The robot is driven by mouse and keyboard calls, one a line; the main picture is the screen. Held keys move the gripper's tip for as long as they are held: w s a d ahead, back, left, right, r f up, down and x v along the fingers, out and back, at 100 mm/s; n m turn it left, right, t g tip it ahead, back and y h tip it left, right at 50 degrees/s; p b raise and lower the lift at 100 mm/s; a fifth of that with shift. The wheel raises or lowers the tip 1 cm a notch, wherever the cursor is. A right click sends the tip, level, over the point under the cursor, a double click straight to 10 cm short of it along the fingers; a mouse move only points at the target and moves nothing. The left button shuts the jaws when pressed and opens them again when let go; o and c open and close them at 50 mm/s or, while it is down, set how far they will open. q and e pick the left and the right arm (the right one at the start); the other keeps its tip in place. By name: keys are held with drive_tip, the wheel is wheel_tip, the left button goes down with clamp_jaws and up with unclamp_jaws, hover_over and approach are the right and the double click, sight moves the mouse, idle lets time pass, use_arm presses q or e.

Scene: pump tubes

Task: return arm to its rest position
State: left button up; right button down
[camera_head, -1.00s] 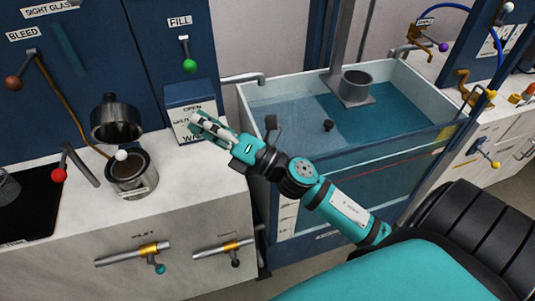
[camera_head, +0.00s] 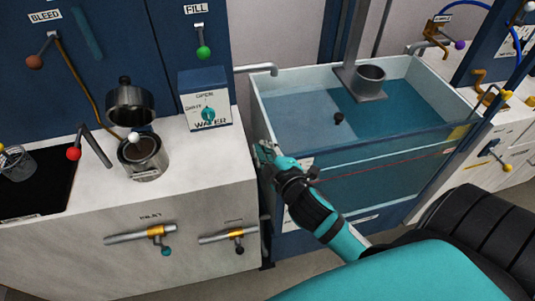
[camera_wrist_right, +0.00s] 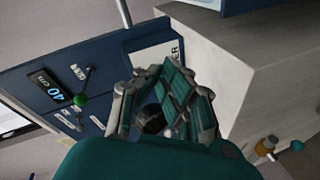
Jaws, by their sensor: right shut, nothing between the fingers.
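My right gripper (camera_head: 266,152) is at the near left corner of the water tank in the head view, beside the right end of the counter. It is shut and holds nothing. Its teal arm reaches in from the lower right. In the right wrist view the closed fingers (camera_wrist_right: 172,92) show in the middle, with the counter and the blue panel behind them. My left gripper is not in view.
The water tank (camera_head: 455,110) stands right of the counter (camera_head: 215,165). The counter bears a blue box with a teal dial (camera_head: 208,114), a lidded metal pot (camera_head: 146,165) and a red-knobbed lever (camera_head: 74,154). Inlet valve handles (camera_head: 140,235) jut from its front.

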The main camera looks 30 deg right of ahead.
drive_tip(key=shift+s+d+f+m+g, duration=0.1)
drive_tip(key=shift+s+f+m+g, duration=0.15)
drive_tip(key=shift+f, duration=0.2)
drive_tip(key=shift+s+f+m+g, duration=0.2)
drive_tip(key=shift+f+m+g, duration=0.05)
drive_tip(key=shift+f, duration=0.15)
drive_tip(key=s+a+f+m+g+y, duration=0.1)
drive_tip(key=s+a+f+m+g, duration=0.2)
drive_tip(key=s, duration=0.4)
drive_tip(key=s+a+f+m+g+y, duration=0.1)
drive_tip(key=s+f+m+g, duration=0.1)
drive_tip(key=s+f+g, duration=0.35)
drive_tip(key=s+a+f+m+g+y, duration=0.1)
drive_tip(key=s+a+f+m+g, duration=0.15)
drive_tip(key=s, duration=0.55)
wheel_tip(320, 180, down, 25)
drive_tip(key=g, duration=0.1)
drive_tip(key=s+d+f, duration=0.1)
drive_tip(key=s+f, duration=0.7)
drive_tip(key=s, duration=0.1)
drive_tip(key=s+d+f+g, duration=0.1)
drive_tip(key=s+d+f, duration=0.1)
drive_tip(key=s+f, duration=0.6)
drive_tip(key=shift+s+d+f+h, duration=0.3)
drive_tip(key=shift+s+f+h, duration=0.1)
drive_tip(key=shift+f, duration=0.1)
drive_tip(key=shift+n, duration=0.25)
